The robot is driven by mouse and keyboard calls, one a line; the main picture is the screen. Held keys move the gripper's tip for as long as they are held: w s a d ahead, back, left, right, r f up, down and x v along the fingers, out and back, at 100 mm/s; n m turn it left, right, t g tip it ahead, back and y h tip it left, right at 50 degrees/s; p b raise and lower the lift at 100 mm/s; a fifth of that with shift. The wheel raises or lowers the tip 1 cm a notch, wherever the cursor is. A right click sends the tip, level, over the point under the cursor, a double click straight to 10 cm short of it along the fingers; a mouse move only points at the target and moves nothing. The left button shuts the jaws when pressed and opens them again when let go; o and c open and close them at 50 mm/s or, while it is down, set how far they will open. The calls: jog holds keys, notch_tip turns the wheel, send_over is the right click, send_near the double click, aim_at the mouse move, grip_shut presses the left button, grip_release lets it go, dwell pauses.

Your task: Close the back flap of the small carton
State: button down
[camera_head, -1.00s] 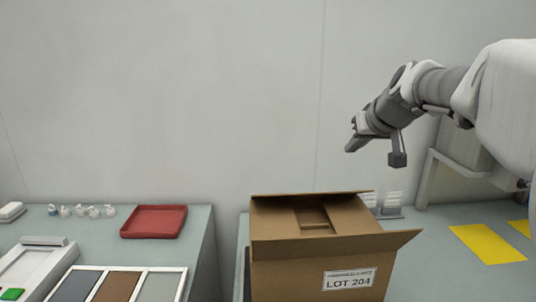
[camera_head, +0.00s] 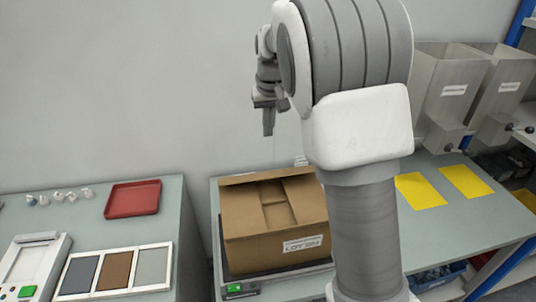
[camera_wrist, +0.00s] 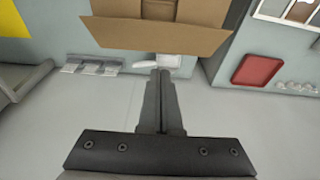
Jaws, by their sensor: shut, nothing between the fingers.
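The small brown carton (camera_head: 262,252) stands in the middle of the head view, with a "LOT 204" label on its front. Its side flaps lie inward with a gap between them. The back flap (camera_head: 262,178) stands open along the far edge; in the wrist view the back flap (camera_wrist: 158,37) is the wide brown strip nearest my fingers. My gripper (camera_head: 268,134) is shut and empty, above and behind the carton, fingers pointing down. In the wrist view my gripper (camera_wrist: 160,72) shows its tips just short of the flap; contact is not visible.
A red tray (camera_head: 133,199) and a three-panel tray (camera_head: 114,272) lie on the left table. Yellow mats (camera_head: 420,191) lie right of my arm. A wall stands behind; small white cards (camera_wrist: 90,67) sit behind the carton.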

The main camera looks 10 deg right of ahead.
send_over(268, 176)
jog(key=w, duration=0.2)
jog(key=x, duration=0.3)
jog(key=s+x, duration=0.1)
jog(key=x, duration=0.2)
jog(key=s+x, duration=0.1)
jog(key=x, duration=0.2)
jog(key=shift+f+p, duration=0.35)
jog(key=shift+f, duration=0.1)
jog(key=shift+s+f, duration=0.5)
jog(key=shift+f, duration=0.35)
jog(key=shift+s+f, duration=0.5)
jog(key=shift+f, duration=0.35)
jog(key=shift+f, duration=0.15)
jog(key=shift+s+f+t+b, duration=0.3)
jog(key=shift+f+b, duration=0.1)
jog(key=shift+b, duration=0.65)
jog(key=s+f+t+b, duration=0.1)
jog(key=b, duration=0.4)
jog(key=s+f+t+b, duration=0.1)
jog(key=f+t+b, duration=0.1)
jog(key=b, duration=0.3)
jog(key=shift+s+b, duration=0.1)
jog(key=shift+b, duration=0.2)
jog(key=shift+s+f+t+b, duration=0.3)
jog(key=shift+f+b, duration=0.1)
jog(key=shift+b, duration=0.3)
jog(key=shift+r, duration=0.1)
